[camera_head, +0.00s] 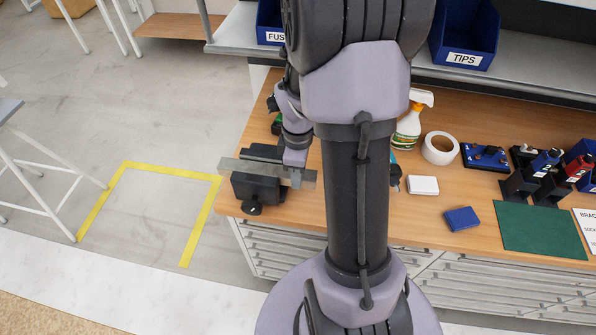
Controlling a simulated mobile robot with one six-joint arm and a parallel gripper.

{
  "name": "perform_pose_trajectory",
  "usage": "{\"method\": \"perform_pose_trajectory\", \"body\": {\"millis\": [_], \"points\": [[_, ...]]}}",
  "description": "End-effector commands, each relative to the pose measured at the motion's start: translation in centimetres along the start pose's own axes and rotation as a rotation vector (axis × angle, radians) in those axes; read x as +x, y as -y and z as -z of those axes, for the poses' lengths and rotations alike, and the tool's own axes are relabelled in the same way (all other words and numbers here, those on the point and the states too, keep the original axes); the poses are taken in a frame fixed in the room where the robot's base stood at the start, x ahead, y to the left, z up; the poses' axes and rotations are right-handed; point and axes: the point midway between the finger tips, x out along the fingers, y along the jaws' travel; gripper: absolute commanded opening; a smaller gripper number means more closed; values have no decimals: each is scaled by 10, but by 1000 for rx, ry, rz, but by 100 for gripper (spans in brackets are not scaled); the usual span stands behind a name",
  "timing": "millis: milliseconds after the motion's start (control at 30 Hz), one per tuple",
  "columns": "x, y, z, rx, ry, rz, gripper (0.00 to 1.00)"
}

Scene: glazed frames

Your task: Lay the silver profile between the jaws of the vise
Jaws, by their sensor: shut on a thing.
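The black vise (254,189) sits at the left end of the wooden workbench, with its handle knob toward the front. The silver profile (238,166) is a long bar lying roughly level across the vise, between its front block and the dark part behind. It sticks out past the vise on both sides. I cannot tell whether it rests down in the jaws or hovers just above them. My gripper (294,174) points down and is shut on the profile near its right end. My own arm hides part of the bench to the right.
On the workbench (440,212) stand a spray bottle (410,122), a tape roll (440,148), a white box (423,185), a blue block (462,218) and a green mat (540,230). Blue bins, one marked TIPS (465,38), sit on the shelf above. Floor left of the bench is open.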

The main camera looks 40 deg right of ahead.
Motion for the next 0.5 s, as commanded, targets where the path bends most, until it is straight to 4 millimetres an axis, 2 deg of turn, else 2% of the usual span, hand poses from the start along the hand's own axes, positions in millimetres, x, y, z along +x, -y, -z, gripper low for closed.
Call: {"method": "perform_pose_trajectory", "body": {"millis": [167, 200, 300, 500], "points": [[5, 0, 0, 0, 0, 0, 0], [4, 0, 0, 0, 0, 0, 44], [4, 0, 0, 0, 0, 0, 61], [4, 0, 0, 0, 0, 0, 61]]}}
